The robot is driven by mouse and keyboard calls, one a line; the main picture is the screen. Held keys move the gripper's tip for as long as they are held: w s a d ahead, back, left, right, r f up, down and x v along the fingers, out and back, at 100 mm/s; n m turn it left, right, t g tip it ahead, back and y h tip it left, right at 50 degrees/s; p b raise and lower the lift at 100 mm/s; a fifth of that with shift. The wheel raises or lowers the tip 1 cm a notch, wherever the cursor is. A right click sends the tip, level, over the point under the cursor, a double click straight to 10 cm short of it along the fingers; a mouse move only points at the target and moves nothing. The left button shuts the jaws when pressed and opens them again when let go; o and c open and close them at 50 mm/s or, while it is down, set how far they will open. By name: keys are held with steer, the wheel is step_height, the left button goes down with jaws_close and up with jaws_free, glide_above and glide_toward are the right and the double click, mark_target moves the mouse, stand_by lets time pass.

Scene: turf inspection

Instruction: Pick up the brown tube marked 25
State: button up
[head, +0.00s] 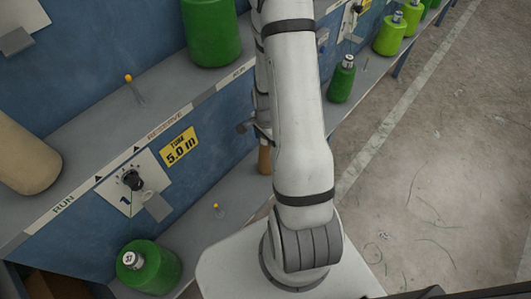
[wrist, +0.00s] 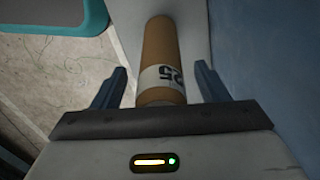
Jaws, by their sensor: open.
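The brown tube (wrist: 160,50) carries a white label that reads 25, upside down in the wrist view. It lies between the two fingers of my gripper (wrist: 160,88), which is open, with a gap visible on either side of the tube. Its lower end meets the gripper's dark front edge in the picture; I cannot tell whether they touch. In the head view a small part of a brown tube (head: 264,160) shows just left of my arm. My gripper is mostly hidden behind the arm there.
A blue bench with grey shelves runs along the left. Green bottles (head: 148,266) (head: 341,80) stand on the lower ledge, and a larger green one (head: 211,32) on the upper shelf.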

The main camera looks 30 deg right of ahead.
steer(key=shift+f, duration=0.2)
steer(key=shift+c, duration=0.6)
steer(key=c, duration=1.2)
